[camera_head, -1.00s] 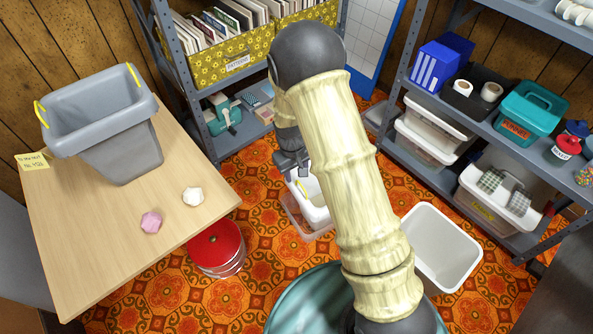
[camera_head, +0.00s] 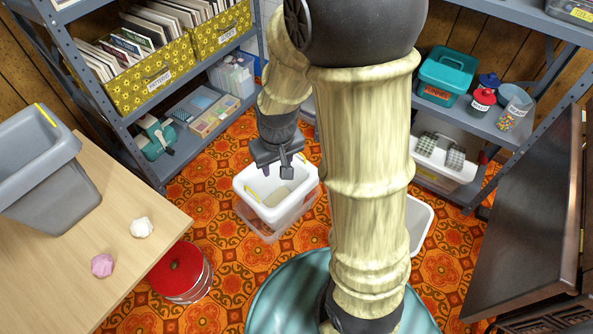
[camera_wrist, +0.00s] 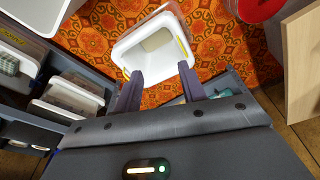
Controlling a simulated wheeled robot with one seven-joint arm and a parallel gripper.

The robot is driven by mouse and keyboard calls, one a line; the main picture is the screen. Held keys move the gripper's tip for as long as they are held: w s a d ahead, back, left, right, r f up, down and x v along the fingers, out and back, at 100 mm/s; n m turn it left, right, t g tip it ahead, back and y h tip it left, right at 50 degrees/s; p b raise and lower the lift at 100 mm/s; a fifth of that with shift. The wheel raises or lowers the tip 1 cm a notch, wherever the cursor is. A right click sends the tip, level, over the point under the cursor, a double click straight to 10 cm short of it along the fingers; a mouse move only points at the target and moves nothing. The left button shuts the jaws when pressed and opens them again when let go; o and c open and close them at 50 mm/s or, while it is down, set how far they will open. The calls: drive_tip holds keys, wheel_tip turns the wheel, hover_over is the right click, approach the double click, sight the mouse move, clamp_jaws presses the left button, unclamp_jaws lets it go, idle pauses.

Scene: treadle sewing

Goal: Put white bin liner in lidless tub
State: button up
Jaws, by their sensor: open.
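The white bin liner appears to be the rigid white open bin with a yellow grip strip on its rim (camera_head: 249,191); it also shows in the wrist view (camera_wrist: 130,50). It stands upright in or on a translucent box (camera_head: 262,226) on the floor; I cannot tell which. My gripper (camera_head: 277,172) is open and empty, pointing down over the bin's opening. In the wrist view its fingers (camera_wrist: 160,72) overlap the bin's near rim; contact is unclear. Another white open tub (camera_head: 421,222), perhaps the lidless tub, stands on the floor at right, mostly hidden behind my arm.
A grey bin with yellow handles (camera_head: 52,190) stands on the wooden table (camera_head: 60,270), near a white crumpled piece (camera_head: 141,227) and a pink one (camera_head: 102,265). A red-lidded tin (camera_head: 178,270) is on the floor. Shelves stand behind and right; a dark cabinet (camera_head: 530,220) is at right.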

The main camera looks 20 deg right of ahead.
drive_tip(key=s+d+r+m, duration=0.1)
drive_tip(key=s+d+r, duration=0.1)
drive_tip(key=s, duration=0.4)
drive_tip(key=shift+s+d+r+m+t, duration=0.3)
drive_tip(key=shift+s+d+r+t, duration=0.1)
drive_tip(key=shift+r, duration=0.45)
idle(0.5)
